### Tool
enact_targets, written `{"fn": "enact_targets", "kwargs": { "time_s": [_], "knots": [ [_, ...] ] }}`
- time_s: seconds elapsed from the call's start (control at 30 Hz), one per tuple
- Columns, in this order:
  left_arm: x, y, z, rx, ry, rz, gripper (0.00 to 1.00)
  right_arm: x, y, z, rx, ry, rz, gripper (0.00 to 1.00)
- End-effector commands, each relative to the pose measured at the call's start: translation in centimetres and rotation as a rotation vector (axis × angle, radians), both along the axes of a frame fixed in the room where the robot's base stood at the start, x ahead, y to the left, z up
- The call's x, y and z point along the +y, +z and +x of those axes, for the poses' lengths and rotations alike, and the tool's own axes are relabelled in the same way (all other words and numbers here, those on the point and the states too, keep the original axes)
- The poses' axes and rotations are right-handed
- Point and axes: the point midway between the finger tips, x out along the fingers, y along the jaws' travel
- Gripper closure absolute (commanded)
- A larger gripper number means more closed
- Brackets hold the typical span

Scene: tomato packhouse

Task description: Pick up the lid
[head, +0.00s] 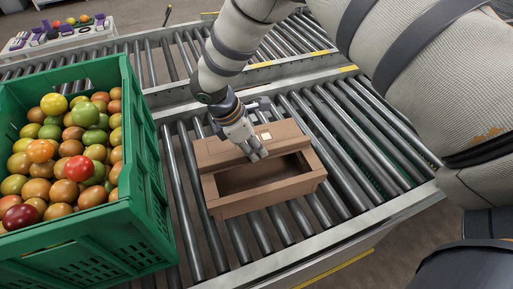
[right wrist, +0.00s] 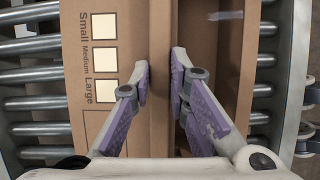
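A brown cardboard carton (head: 270,192) sits on the roller conveyor, with a dark opening on its near side. The lid (head: 215,147) is a brown cardboard panel over the carton's far part, with pale squares on it. In the right wrist view the lid (right wrist: 115,25) shows the printed words Small, Medium and Large. My right gripper (head: 257,153) reaches down at the lid's near edge, beside the opening. In the wrist view its fingers (right wrist: 161,76) are close together, one on each side of a narrow cardboard strip of the lid, and appear to pinch it. My left gripper is not visible.
A green crate (head: 150,190) full of tomatoes stands close on the left. Conveyor rollers (head: 370,150) lie clear to the right of the carton. A white table (head: 75,38) with small items is at the far left. My right arm covers the upper right.

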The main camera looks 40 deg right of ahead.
Motion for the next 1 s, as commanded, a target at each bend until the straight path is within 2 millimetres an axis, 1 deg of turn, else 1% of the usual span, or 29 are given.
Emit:
{"fn": "enact_targets", "kwargs": {
  "time_s": [0.37, 0.47, 0.57, 0.6, 0.67, 0.83, 0.9, 1.0],
  "knots": [
    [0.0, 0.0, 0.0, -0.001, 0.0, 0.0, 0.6, 0.0, 0.1, 0.0, 0.0, 0.0, 0.0, 1.0],
    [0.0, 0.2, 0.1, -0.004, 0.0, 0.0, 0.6, 0.0, 1.0, 0.1, -0.002, 0.001, -0.001, 1.0],
    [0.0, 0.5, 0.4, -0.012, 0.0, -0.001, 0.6, 0.0, 2.8, 0.1, -0.004, -0.002, 0.0, 1.0],
    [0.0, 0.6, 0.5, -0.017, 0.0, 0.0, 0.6, 0.0, 3.8, 0.1, -0.005, 0.0, -0.001, 1.0],
    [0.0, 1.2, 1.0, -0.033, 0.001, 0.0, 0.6, 0.4, 5.2, -1.1, -0.005, 0.002, -0.002, 1.0],
    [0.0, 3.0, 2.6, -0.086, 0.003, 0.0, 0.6, 1.7, 10.3, -4.7, -0.015, 0.003, -0.003, 1.0],
    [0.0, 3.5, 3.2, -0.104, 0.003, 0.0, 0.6, 2.5, 11.1, -7.0, -0.01, 0.003, -0.004, 1.0],
    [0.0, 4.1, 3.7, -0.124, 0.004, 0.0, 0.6, 3.4, 12.1, -9.7, -0.008, 0.003, -0.003, 1.0]
  ]
}}
